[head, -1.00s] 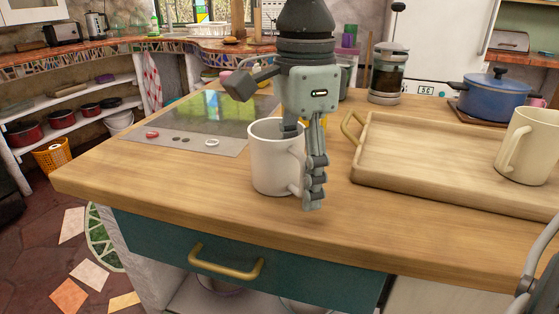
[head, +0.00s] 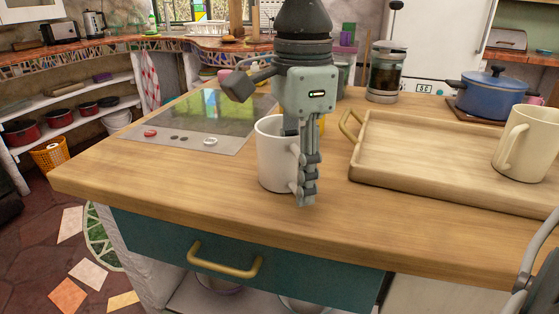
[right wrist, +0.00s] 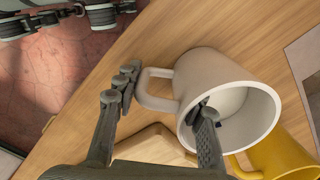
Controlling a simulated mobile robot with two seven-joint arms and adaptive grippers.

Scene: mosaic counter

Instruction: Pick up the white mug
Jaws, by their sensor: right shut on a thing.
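The white mug (head: 272,165) is upright at the middle of the wooden counter, with its handle towards the right front. It also shows in the right wrist view (right wrist: 218,66). My right gripper (head: 298,152) comes down over it from above and is shut on its wall at the handle side. In the right wrist view the gripper (right wrist: 165,92) has one finger inside the mug and the other outside, by the handle. The mug's base looks to be on or very near the counter; I cannot tell any gap. My left gripper is not identifiable in view.
A wooden tray (head: 450,192) with a cream mug (head: 527,146) is to the right. A yellow mug (right wrist: 285,156) is close to the white mug. A cooktop (head: 205,128) lies behind left, a French press (head: 386,72) behind. The counter's front left is clear.

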